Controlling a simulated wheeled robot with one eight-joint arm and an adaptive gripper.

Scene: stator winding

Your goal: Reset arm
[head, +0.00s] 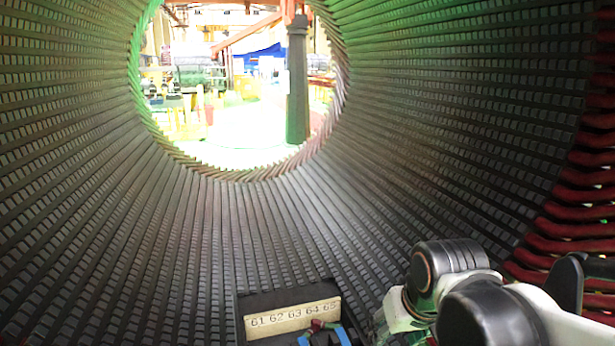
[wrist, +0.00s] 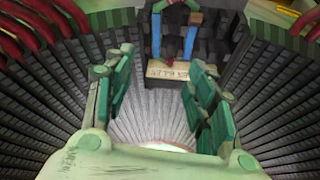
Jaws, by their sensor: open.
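My gripper (wrist: 160,62) shows in the wrist view with its two green padded fingers spread wide apart. It is open, and nothing is held between the fingers. Beyond the fingertips is a dark box with a pale numbered plate (wrist: 167,71). In the head view my arm (head: 470,290) reaches in from the lower right, with dark joint caps and white links. The gripper's fingers cannot be made out there. The numbered plate (head: 293,318) reads 61 to 65 in the head view, at the bottom, left of my arm.
The ribbed stator wall (head: 440,120) curves around on all sides. Red winding ends (head: 580,215) line the right edge, close to my arm. Blue and red parts (head: 328,333) lie beside the plate. The middle of the bore is clear, with a bright hall beyond.

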